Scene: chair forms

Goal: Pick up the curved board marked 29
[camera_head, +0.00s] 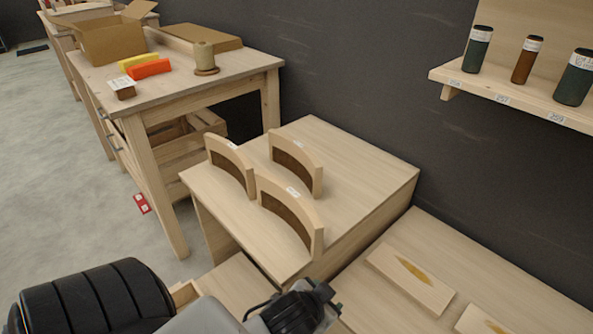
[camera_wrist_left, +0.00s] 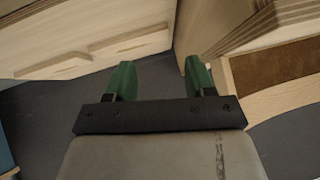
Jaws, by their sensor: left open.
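Three curved boards with pale wood rims and brown inner faces stand on edge on a low wooden cabinet (camera_head: 345,150) in the head view. One is at the left (camera_head: 228,158), one at the back (camera_head: 297,160), one at the front (camera_head: 290,208). Each has a small white label on top, too small to read, so I cannot tell which is marked 29. My left gripper (camera_wrist_left: 158,68) shows two green fingers, apart with nothing between them, in the left wrist view. My left arm is at the bottom of the head view, in front of the cabinet. My right gripper is out of view.
A workbench (camera_head: 150,85) at the left holds a cardboard box (camera_head: 112,40), a spool (camera_head: 205,58) and yellow and orange blocks. A wall shelf (camera_head: 510,95) with bottles is upper right. A lower surface (camera_head: 430,240) with flat boards lies right.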

